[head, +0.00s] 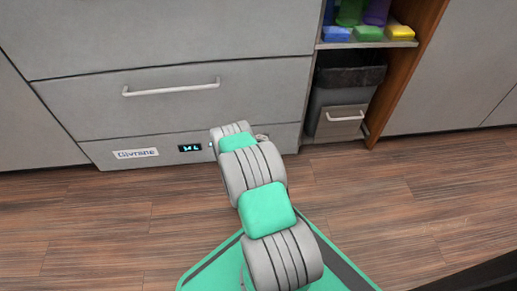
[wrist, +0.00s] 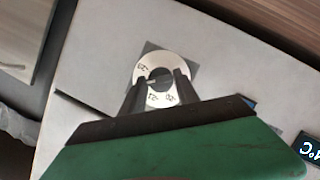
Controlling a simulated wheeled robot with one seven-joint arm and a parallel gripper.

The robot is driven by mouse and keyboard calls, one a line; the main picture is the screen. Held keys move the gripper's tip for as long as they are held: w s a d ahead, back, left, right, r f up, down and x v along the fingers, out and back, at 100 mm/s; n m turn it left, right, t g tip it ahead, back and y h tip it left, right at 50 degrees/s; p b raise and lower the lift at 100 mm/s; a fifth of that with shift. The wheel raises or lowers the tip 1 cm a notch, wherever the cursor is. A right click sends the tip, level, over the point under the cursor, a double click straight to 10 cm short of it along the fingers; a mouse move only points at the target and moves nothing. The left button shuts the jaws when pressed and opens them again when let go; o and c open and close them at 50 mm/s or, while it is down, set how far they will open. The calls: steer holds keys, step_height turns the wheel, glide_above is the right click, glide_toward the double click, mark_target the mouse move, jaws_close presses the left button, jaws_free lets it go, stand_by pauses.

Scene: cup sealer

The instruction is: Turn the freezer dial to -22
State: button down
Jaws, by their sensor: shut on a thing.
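The freezer dial (wrist: 161,62) is a round, pale disc with dark number marks on a grey square plate, seen in the wrist view. My gripper (wrist: 160,79) is shut on the dial's middle, with one dark finger on each side. The fingers cover part of the disc, and the marks are too small to read surely. In the head view my arm hides most of the dial area. A small lit display (head: 190,148) sits on the freezer's lower panel (head: 110,143); its digits are not clearly readable. Part of the display (wrist: 311,150) shows "°C" at the wrist view's right edge.
A drawer with a white handle (head: 171,88) is above the panel. To the right are an open shelf with coloured blocks (head: 368,33) and a dark bin (head: 343,95). The wooden floor (head: 400,200) is clear on both sides of my arm.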

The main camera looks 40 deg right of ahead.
stand_by(0.4)
steer(key=c, duration=0.9)
jaws_free()
steer(key=shift+a, duration=0.1)
steer(key=p+v, duration=0.3)
steer(key=v, duration=0.4)
steer(key=shift+s+a, duration=0.2)
steer(key=shift+a, duration=0.05)
